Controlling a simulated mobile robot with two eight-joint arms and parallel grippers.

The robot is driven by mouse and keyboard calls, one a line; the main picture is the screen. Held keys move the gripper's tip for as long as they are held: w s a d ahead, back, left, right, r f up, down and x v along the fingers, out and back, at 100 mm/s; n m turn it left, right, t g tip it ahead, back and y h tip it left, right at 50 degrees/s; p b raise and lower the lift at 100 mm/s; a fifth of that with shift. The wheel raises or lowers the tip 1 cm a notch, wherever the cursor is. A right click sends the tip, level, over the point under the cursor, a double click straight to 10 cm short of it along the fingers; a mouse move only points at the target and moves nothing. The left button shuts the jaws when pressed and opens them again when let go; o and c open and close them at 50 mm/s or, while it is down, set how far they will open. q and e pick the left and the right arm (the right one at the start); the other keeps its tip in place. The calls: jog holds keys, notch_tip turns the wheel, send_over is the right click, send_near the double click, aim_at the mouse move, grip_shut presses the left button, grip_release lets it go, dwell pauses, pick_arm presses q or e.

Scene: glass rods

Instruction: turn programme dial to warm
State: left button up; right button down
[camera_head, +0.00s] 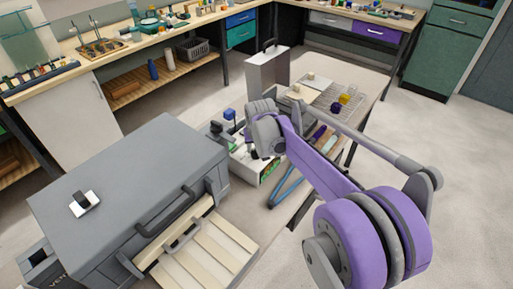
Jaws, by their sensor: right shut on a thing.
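My right arm comes in from the lower right. Its gripper (217,134) is small and dark in the middle of the view, by the far right corner of the grey kiln-like box (125,165). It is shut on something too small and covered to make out. I cannot tell whether that is the programme dial; no dial marking or warm mark is legible. A black knob on a white plate (85,203) sits on top of the grey box, apart from the gripper. My left gripper is not in view.
Cream slatted boards (205,255) lie at the grey box's front, below its dark handle (165,212). A white bin (245,165) with mixed items stands right of the box. Benches line the back; floor at right is clear.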

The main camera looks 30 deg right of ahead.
dwell(0.4)
jog(key=shift+c, duration=2.2)
grip_release()
jog(key=v, duration=1)
jog(key=shift+r, duration=0.4)
jog(key=shift+s+a, duration=0.1)
jog(key=shift+s, duration=0.05)
